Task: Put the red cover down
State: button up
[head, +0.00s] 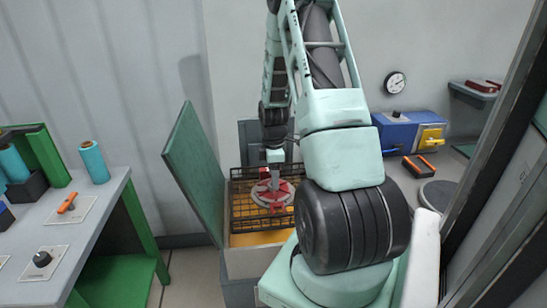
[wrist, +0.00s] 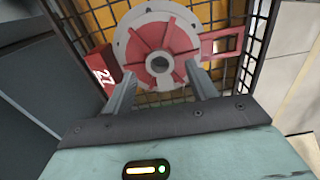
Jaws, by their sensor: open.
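The red cover (head: 283,191) is in the head view at the basket in the open bin, under my gripper (head: 274,172). In the wrist view the cover (wrist: 178,38) is a round piece with red ribs, a grey rim and a grey hub with a dark hole. A red block marked 27 and a red bar stick out at its sides. My gripper (wrist: 160,72) is open, its two fingers apart near the hub. The cover lies beyond the fingertips; I cannot tell whether they touch it.
The black wire basket (head: 238,215) sits over an orange interior. A green lid (head: 190,170) stands open at its left. A grey bench (head: 60,230) with a cyan roll (head: 94,162) is at the left. A blue box (head: 398,130) stands at the right.

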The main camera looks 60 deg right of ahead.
notch_tip(320, 180, up, 9)
jog(key=b, duration=0.2)
jog(key=shift+r, duration=0.2)
dwell(0.4)
jog(key=a+r+m+t, duration=0.3)
jog(key=a+m, duration=0.5)
jog(key=a, duration=2.4)
jog(key=s+a+n+g+b, duration=0.1)
jog(key=s+a+n, duration=0.3)
jog(key=s+a, duration=0.2)
jog(key=s+a+n+g+b, duration=0.1)
jog(key=s+a+n, duration=0.3)
jog(key=a, duration=0.7)
jog(key=shift+s+a+g+y, duration=0.25)
jog(key=shift+s+g, duration=0.25)
jog(key=shift+s, duration=0.7)
jog(key=shift+f, duration=0.1)
